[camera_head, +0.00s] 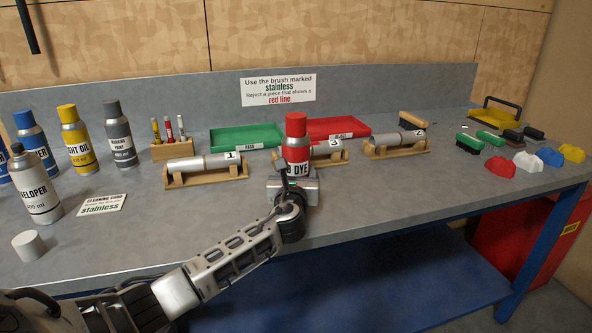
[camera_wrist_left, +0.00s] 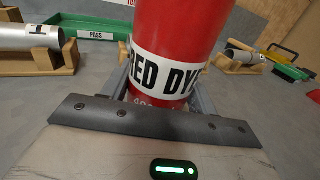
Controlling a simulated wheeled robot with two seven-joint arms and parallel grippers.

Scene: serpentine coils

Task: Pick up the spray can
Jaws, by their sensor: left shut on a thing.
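A red spray can (camera_head: 297,152) with a white band reading "RED DYE" stands upright in my left gripper (camera_head: 293,186), near the middle of the bench. In the left wrist view the red can (camera_wrist_left: 175,35) rises between the fingers, with its label facing the camera. My left gripper is shut on its lower part. The can's base is hidden by the gripper, so I cannot tell whether it touches the bench. My right gripper is not in view.
Wooden cradles with numbered metal cylinders (camera_head: 205,163) stand just behind the can. Behind them are a green tray (camera_head: 232,137) and a red tray (camera_head: 352,125). Several other cans, including a developer can (camera_head: 38,190), stand at left.

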